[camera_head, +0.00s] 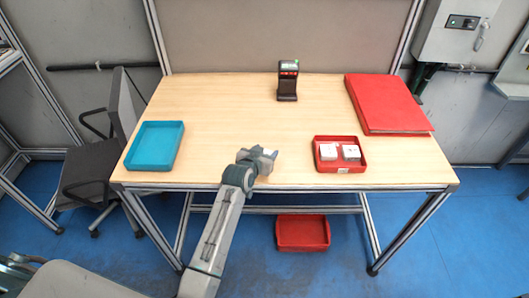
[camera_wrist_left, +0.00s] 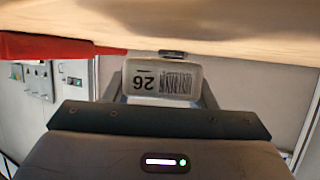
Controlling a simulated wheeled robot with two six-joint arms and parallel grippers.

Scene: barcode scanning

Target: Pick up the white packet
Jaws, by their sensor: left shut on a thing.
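My left gripper (camera_head: 268,154) is over the front middle of the table in the head view, left of the red tray. In the left wrist view the gripper (camera_wrist_left: 160,95) is shut on a white packet (camera_wrist_left: 145,80). The packet's face shows a barcode and the number 26 upside down. In the head view the held packet is mostly hidden by the gripper. Two other white packets (camera_head: 329,152) (camera_head: 351,153) sit side by side in the red tray (camera_head: 340,168). My right gripper is not in view.
A black scanner (camera_head: 288,85) with a lit red display stands at the back of the wooden table (camera_head: 220,110). Another red bin (camera_head: 302,232) is below the table.

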